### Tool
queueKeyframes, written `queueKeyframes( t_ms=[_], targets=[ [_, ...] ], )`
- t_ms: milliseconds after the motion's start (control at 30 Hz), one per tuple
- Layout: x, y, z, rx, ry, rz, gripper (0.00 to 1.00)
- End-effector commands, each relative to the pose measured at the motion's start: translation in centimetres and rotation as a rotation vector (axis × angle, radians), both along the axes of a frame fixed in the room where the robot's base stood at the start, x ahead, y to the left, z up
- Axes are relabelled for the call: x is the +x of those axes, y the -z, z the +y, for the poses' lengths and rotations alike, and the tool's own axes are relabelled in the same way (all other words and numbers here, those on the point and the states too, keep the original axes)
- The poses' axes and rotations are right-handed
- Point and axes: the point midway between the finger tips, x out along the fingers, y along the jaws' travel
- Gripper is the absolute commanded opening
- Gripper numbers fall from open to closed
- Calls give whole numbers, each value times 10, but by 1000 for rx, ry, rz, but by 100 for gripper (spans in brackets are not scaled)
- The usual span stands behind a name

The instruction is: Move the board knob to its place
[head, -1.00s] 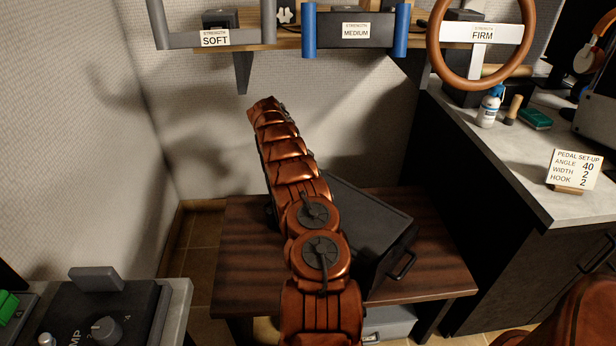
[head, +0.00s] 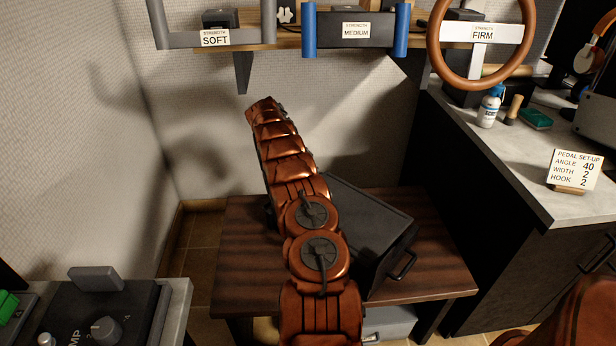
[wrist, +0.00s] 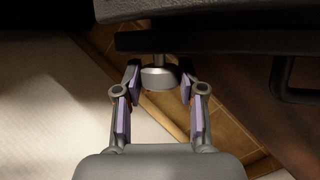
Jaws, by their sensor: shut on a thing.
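The board knob (wrist: 158,77) is a rounded silver-grey knob on a short stem, seen in the wrist view beneath a dark board edge (wrist: 200,42). My gripper (wrist: 160,82) has one finger on each side of the knob and is shut on it. The knob still appears to join the dark board through its stem. In the head view, my copper-coloured arm covers the gripper and knob. A dark slanted box (head: 372,222) with a side handle (head: 403,265) stands on the wooden table there.
The wooden table (head: 445,270) carries the dark box. A counter (head: 520,170) stands at right with a PEDAL SET-UP card (head: 576,168). A control panel with a dial (head: 105,330) is at lower left.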

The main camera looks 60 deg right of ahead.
Motion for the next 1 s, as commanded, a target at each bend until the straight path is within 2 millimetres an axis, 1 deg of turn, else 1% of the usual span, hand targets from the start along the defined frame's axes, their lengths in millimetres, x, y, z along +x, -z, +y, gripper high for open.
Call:
queueKeyframes(
  t_ms=[567, 1000],
  targets=[
    [0, 2, 3, -167, -1, 29, 5],
    [1, 7, 5, -367, -4, 59, 5]
  ],
)
